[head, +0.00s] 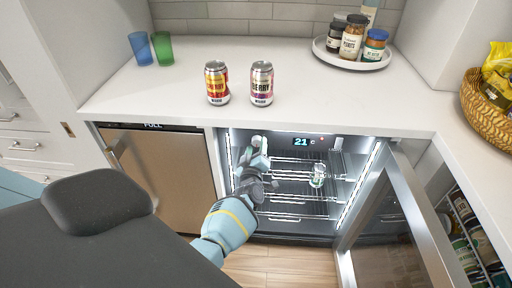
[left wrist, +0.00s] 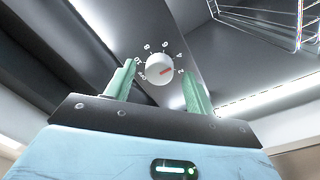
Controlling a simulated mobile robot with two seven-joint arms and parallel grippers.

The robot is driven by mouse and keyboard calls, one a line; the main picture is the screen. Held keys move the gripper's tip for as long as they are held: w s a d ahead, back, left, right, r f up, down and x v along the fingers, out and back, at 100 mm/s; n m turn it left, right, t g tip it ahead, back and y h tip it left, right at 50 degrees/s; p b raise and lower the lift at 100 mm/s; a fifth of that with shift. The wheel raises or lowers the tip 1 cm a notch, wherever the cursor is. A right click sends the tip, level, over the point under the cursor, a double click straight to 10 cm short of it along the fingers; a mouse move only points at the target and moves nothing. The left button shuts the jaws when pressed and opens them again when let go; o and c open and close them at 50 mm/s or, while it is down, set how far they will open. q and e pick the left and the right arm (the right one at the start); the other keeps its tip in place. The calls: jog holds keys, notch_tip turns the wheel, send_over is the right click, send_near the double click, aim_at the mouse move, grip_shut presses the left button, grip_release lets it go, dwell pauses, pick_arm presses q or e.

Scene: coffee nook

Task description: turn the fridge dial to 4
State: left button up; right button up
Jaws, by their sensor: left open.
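The fridge dial (left wrist: 159,69) is a round white knob with a red mark, ringed by OFF and numbers up to 10. Its red mark points right, close to the 2. The open fridge (head: 300,142) shows a lit 21 display in the head view. My left gripper (head: 257,148) reaches into the upper left of the fridge. In the left wrist view its two green fingers (left wrist: 157,70) are open, one on each side of the dial. I cannot tell whether they touch it. The dial is hidden in the head view. My right gripper is not in view.
The fridge's glass door (head: 400,220) stands open at the right. Wire shelves and a can (head: 317,175) are inside. Two cans (head: 217,83) (head: 262,84) stand on the white counter (head: 160,95) above. A closed steel-fronted appliance (head: 160,165) is left of the fridge.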

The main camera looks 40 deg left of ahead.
pick_arm(q)
jog(key=p+v, duration=0.1)
jog(key=v, duration=0.6)
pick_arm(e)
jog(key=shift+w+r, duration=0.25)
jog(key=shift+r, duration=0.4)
pick_arm(q)
jog(key=shift+s, duration=0.1)
jog(key=s+d+f+m+g+h+p, duration=0.1)
jog(key=s+d+m, duration=0.4)
jog(key=s, duration=0.8)
jog(key=s+d+f+m+g+h+p, duration=0.1)
jog(key=s+d+m+g+h+p, duration=0.2)
jog(key=s, duration=1)
jog(key=s+d+f+m+g+h+p, duration=0.2)
jog(key=s+d+m+h, duration=0.5)
jog(key=s, duration=0.6)
jog(key=shift+s+d+m+g, duration=0.35)
jog(key=shift+d+m+g, duration=0.25)
jog(key=shift+m, duration=0.4)
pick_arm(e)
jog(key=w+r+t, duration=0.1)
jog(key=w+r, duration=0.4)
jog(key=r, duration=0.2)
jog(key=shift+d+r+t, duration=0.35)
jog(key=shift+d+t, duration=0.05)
pick_arm(q)
jog(key=shift+f, duration=0.15)
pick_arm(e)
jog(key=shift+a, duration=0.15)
